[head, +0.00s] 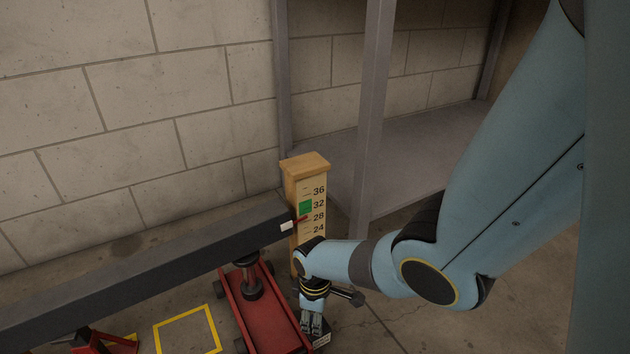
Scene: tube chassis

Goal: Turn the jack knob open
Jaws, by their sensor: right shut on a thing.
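The red floor jack (262,312) stands on the floor under a dark tube (150,262), with its round saddle (250,283) close beneath the tube. My right gripper (315,328) points down at the jack's right side, low in the picture. It is shut on the jack knob, which is mostly hidden by the fingers. A wooden gauge post (305,180) has numbers 24 to 36 and a green mark (305,207) near 32. The red pointer (301,219) at the tube's end sits near 28, just below the green. My left gripper is not in view.
A yellow floor square (188,333) lies left of the jack. A red stand (92,342) is partly seen at bottom left. Grey rack posts (372,120) and a shelf (425,150) stand behind the gauge. Open concrete floor (450,325) lies at lower right.

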